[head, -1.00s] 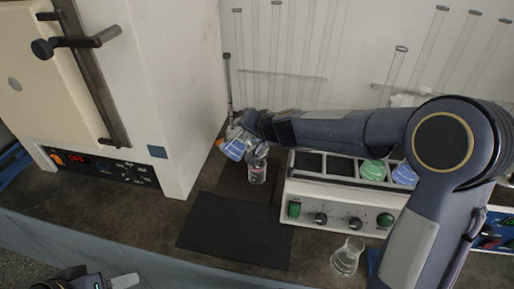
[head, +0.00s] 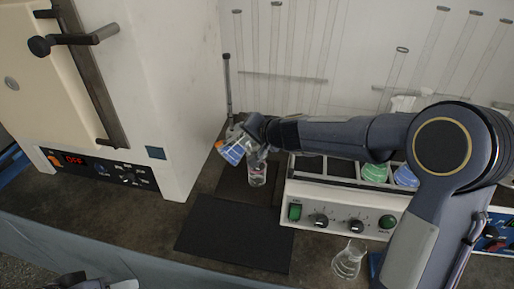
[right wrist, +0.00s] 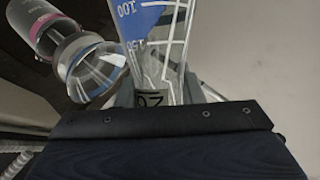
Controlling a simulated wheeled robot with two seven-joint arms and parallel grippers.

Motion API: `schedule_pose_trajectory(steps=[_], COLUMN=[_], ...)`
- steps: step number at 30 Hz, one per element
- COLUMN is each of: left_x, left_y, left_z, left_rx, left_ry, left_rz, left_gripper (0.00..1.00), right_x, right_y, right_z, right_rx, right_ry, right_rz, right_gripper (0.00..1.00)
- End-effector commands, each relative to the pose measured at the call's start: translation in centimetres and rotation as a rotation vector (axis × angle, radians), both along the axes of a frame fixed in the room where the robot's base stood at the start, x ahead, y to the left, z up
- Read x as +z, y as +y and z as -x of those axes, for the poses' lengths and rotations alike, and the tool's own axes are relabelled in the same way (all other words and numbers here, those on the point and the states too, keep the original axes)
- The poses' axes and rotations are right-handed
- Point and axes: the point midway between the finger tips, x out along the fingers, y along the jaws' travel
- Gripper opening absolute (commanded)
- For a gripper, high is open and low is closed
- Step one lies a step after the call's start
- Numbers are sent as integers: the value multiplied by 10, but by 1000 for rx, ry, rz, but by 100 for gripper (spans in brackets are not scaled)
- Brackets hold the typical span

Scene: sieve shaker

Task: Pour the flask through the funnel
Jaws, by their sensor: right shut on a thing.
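My right gripper (head: 250,140) is shut on a clear graduated flask (head: 232,152) with blue liquid in it, held tilted above the dark mat. In the right wrist view the flask (right wrist: 165,35) narrows towards the gripper; its mouth is hidden. A clear bottle (head: 257,176) stands just below and right of the flask. A clear glass funnel (right wrist: 95,70) shows beside the flask in the right wrist view, at the end of the bottle (right wrist: 48,35), which has a pink band. My left gripper (head: 95,283) is only partly in view at the bottom left edge.
A white oven (head: 160,90) stands close on the left. A white unit (head: 335,205) with knobs and several compartments holding green and blue flasks is on the right. An empty glass flask (head: 348,262) stands before it. A dark mat (head: 235,235) lies bare in front.

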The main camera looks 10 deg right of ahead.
Motion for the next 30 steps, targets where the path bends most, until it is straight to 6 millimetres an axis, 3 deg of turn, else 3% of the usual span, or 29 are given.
schedule_pose_trajectory(steps=[30], left_x=[12], left_y=[0], left_z=[0], left_rx=[0], left_ry=[0], left_rz=[0], left_gripper=[45], right_x=[5], right_y=[0], right_z=[0], right_rx=[1], right_ry=[50], right_rz=[-129], right_gripper=[0])
